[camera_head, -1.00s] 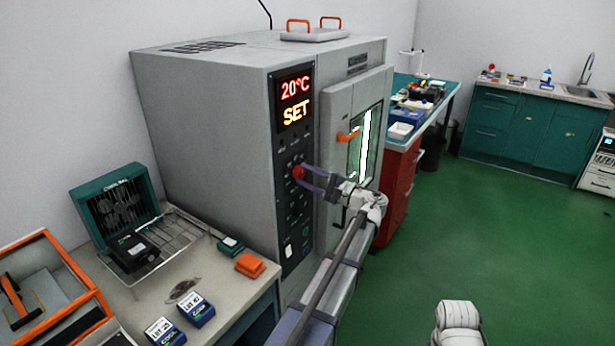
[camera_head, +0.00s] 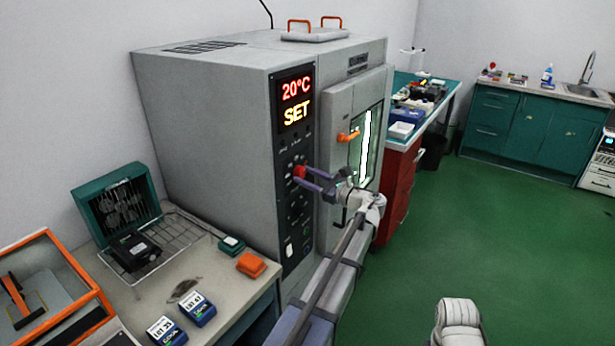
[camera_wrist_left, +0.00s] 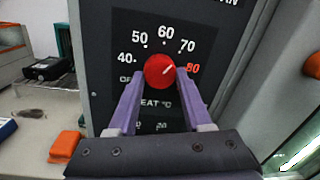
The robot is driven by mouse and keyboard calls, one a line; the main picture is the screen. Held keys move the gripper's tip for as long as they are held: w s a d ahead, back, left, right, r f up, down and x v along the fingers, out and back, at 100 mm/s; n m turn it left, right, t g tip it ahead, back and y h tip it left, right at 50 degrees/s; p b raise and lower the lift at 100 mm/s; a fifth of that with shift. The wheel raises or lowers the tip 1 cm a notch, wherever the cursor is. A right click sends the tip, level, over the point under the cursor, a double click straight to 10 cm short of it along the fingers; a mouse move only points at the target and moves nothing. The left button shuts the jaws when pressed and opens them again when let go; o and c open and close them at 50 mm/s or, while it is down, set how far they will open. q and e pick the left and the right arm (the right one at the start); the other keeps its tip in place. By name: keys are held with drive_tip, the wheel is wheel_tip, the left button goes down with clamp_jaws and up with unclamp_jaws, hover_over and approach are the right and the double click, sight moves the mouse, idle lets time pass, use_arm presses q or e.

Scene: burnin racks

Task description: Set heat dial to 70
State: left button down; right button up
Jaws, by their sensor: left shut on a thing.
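The red heat dial (camera_wrist_left: 159,71) sits on the black control panel (camera_head: 293,220) of the grey oven. In the left wrist view its white mark points to the upper right, toward the 70 on the printed scale. My left gripper (camera_wrist_left: 158,78) is shut on the dial, with one purple finger on each side. In the head view the dial (camera_head: 300,172) shows at the tips of my left gripper (camera_head: 304,177). The lit display (camera_head: 296,99) reads 20°C and SET. My right gripper is not in view.
The oven door with its orange handle (camera_head: 349,136) is right of the panel, close to my left arm. A bench (camera_head: 219,295) with a wire rack, orange block and labelled boxes stands at the left. Green floor (camera_head: 500,240) is clear at the right.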

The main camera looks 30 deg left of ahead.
use_arm(q)
drive_tip(key=shift+m, duration=0.7)
drive_tip(key=shift+c, duration=1.6)
unclamp_jaws()
drive_tip(key=s+d, duration=0.1)
drive_tip(key=d, duration=0.6)
drive_tip(key=shift+d, duration=0.4)
drive_tip(key=shift+s+f, duration=0.1)
drive_tip(key=s+d+f+n+g+h+p, duration=0.1)
drive_tip(key=s+d+f+n+h, duration=0.6)
drive_tip(key=s+d, duration=0.6)
drive_tip(key=s+d+f+n+g+h+p, duration=0.1)
drive_tip(key=s+d+f+n+h+p, duration=0.1)
drive_tip(key=s+d+f+n+h, duration=0.5)
drive_tip(key=s+d+f+h, duration=0.3)
drive_tip(key=s+d, duration=0.3)
drive_tip(key=d, duration=0.2)
drive_tip(key=shift+s+d+f+g+p, duration=0.15)
drive_tip(key=shift+d+f+g+p, duration=0.2)
drive_tip(key=shift+f, duration=0.55)
